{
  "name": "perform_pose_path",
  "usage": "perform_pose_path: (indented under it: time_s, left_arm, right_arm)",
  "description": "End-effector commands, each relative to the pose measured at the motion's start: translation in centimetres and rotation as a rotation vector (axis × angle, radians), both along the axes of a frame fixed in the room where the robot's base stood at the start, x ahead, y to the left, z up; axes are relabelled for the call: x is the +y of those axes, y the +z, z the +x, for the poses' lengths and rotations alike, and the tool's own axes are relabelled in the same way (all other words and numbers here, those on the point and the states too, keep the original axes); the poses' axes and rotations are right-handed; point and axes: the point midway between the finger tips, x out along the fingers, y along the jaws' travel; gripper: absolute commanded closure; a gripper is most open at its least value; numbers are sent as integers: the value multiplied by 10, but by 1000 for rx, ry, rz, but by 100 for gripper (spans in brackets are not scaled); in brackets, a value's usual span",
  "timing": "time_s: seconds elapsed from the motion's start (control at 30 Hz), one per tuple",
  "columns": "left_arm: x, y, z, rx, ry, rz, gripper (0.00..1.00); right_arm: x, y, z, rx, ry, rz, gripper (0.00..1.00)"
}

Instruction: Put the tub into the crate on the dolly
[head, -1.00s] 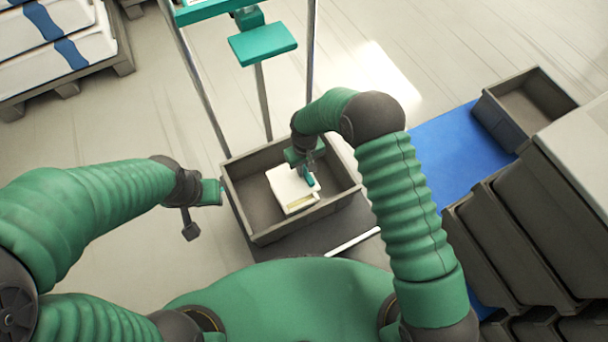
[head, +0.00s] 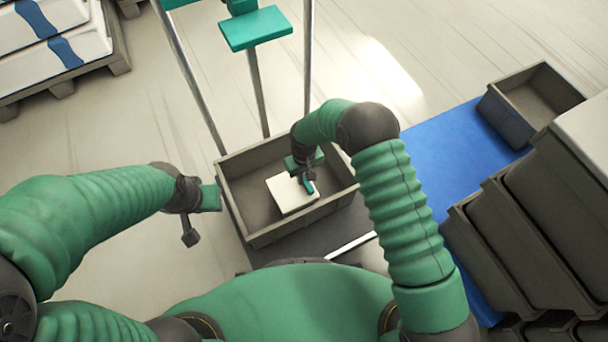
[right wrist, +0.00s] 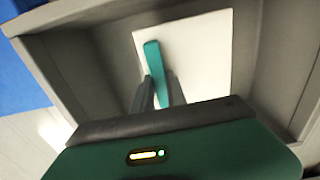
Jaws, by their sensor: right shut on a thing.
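The white, square-topped tub (head: 285,196) is inside the grey crate (head: 262,236), in the right part of it. The crate stands on the dark dolly (head: 330,238). My right gripper (head: 309,184) reaches down into the crate and is shut on the tub's teal upright grip. In the right wrist view the gripper (right wrist: 160,92) holds this grip, with the white tub (right wrist: 205,60) below. I cannot tell whether the tub's base touches the crate floor. My left gripper (head: 190,232) hangs outside the crate's left side; its jaws are unclear.
The dolly's upright poles and teal panel (head: 255,28) rise behind the crate. A blue mat (head: 440,150) lies right, with another grey bin (head: 525,105) and stacked grey bins (head: 520,235).

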Motion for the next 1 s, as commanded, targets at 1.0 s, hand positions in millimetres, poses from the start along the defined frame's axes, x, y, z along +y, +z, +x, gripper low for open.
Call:
perform_pose_path:
  time_s: [1.0]
  left_arm:
    - [0,5,0,0,0,0,65]
  right_arm:
    - [-1,0,-2,1,0,0,100]
